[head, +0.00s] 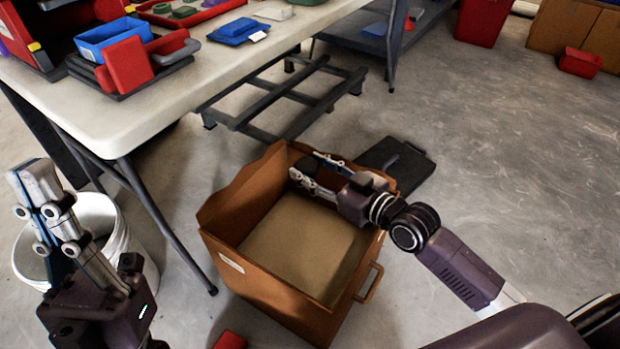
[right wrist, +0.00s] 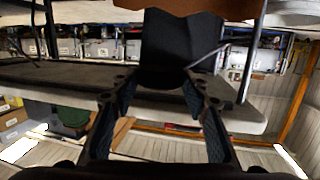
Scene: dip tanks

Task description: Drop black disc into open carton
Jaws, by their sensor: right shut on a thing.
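The open carton (head: 232,283) is a brown box standing on the floor in the middle of the head view, with its top open. My right gripper (head: 308,172) reaches over the carton's far right part, near its back wall. It is shut on the black disc (head: 303,167), which shows only as a small dark patch between the fingers. In the right wrist view the disc (right wrist: 180,48) is a large black shape at the fingertips. My left gripper (head: 32,178) points up at the far left, away from the carton, with no object visible in it; its finger gap is unclear.
A pale table (head: 150,98) with trays and red and blue items stands at the upper left. A white bucket (head: 118,232) is behind my left gripper. A dark flat platform (head: 400,165) lies behind the carton. The floor on the right is mostly clear.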

